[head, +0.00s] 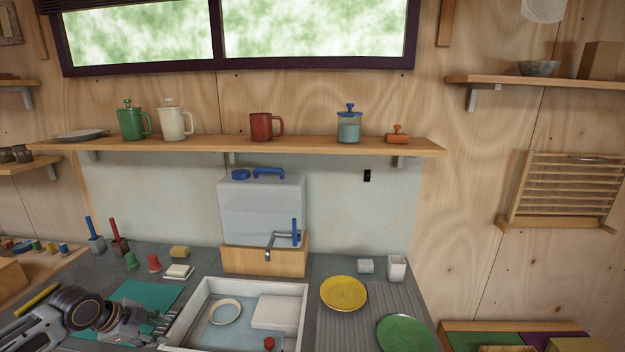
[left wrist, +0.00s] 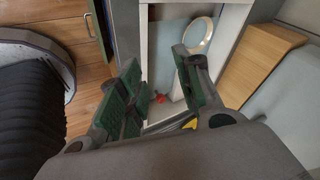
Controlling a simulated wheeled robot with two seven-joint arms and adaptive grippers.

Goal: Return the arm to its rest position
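My left gripper (head: 158,326) is low at the left of the head view, over the counter by the teal mat (head: 140,302) and the left side of the white sink (head: 190,308). In the left wrist view its two green-padded fingers (left wrist: 158,88) are apart, with nothing held between them. The sink also shows beyond the fingers, with a round white dish (left wrist: 198,36) and a small red object (left wrist: 158,98) in it. My right gripper is not in view.
A water tank (head: 262,210) stands on a wooden block (head: 265,262) behind the sink. Yellow (head: 343,293) and green (head: 407,334) plates lie to the right. Brushes, a sponge (head: 180,252) and small items stand behind the mat. A shelf (head: 220,146) with mugs runs above.

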